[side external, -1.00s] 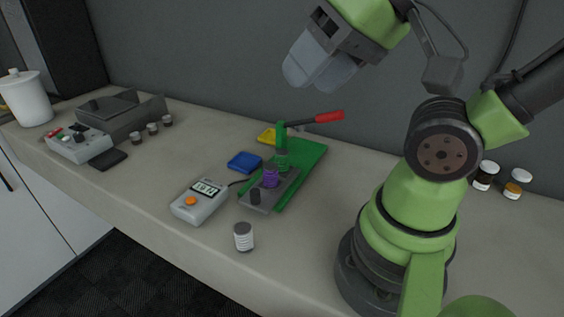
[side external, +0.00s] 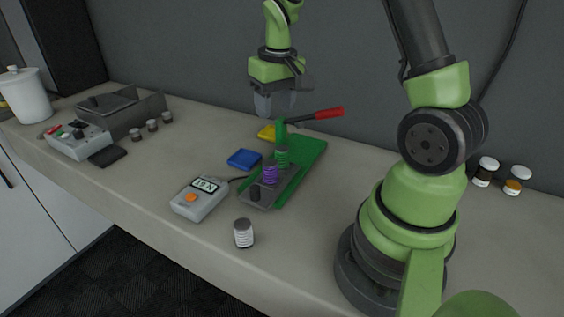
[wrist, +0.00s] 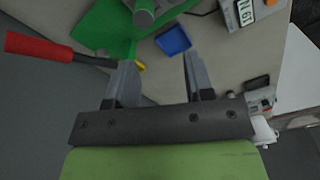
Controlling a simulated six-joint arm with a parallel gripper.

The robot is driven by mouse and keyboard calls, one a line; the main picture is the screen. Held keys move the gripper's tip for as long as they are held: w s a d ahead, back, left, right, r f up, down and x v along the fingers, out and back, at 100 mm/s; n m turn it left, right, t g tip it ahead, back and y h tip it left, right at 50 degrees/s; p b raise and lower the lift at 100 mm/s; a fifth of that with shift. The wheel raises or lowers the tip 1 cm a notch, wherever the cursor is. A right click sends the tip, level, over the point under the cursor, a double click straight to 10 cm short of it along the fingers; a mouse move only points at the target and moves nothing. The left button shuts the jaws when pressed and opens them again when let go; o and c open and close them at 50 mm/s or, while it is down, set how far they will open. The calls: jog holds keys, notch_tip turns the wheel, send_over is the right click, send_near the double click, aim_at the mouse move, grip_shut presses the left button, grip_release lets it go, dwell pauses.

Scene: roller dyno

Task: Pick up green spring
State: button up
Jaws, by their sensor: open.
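The green spring (side external: 282,157) stands upright on the green lever press (side external: 309,155) in the side view, just behind the purple spring (side external: 270,174). My gripper (side external: 273,112) is open and empty, pointing down above and slightly behind the green spring, clear of it. In the wrist view my two fingers (wrist: 160,65) are apart with bare counter between them. The green press (wrist: 104,30) shows at the top left there. I cannot make out the green spring in the wrist view.
The press's red lever handle (side external: 328,113) sticks out right of my gripper. A blue tray (side external: 244,160) and a yellow tray (side external: 267,133) lie near the press. A meter (side external: 200,199) and a small jar (side external: 243,233) stand in front.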

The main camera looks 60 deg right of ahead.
aim_at(282, 149)
jog(key=shift+g, duration=0.5)
jog(key=f, duration=0.2)
jog(key=d+f, duration=0.1)
jog(key=f, duration=0.2)
jog(key=d+f, duration=0.1)
jog(key=f, duration=0.2)
jog(key=shift+d+f, duration=0.1)
jog(key=shift+d, duration=0.1)
jog(key=f, duration=0.6)
jog(key=shift+s, duration=0.2)
jog(key=c, duration=0.7)
jog(key=shift+r, duration=0.15)
